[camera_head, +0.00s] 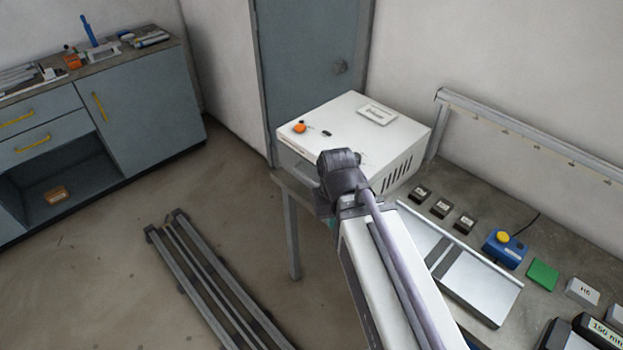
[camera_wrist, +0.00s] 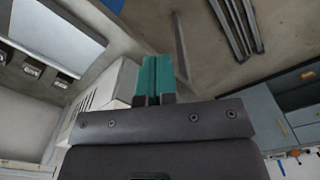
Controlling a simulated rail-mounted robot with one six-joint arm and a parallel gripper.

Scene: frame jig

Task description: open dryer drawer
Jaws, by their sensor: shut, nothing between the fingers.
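The dryer (camera_head: 345,120) is a white box with an orange knob on top, standing at the far end of the bench. Its drawer front (camera_head: 293,160) faces the lower left in the head view, and my arm hides its right part. I see no clear gap at the drawer, but the view is partly blocked. In the wrist view the dryer's vented white side (camera_wrist: 103,88) is left of my gripper. My gripper (camera_wrist: 155,62) has teal fingers that are shut together and empty. It is beside the dryer and mostly hidden behind my arm in the head view. I cannot tell whether it touches anything.
The grey bench (camera_head: 545,215) holds small dark blocks (camera_head: 441,207), a metal plate (camera_head: 475,280), a blue box with a yellow button (camera_head: 504,248) and a green block (camera_head: 542,274). A blue-grey cabinet (camera_head: 150,110) stands at left. Floor rails (camera_head: 210,285) lie between; nearby floor is clear.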

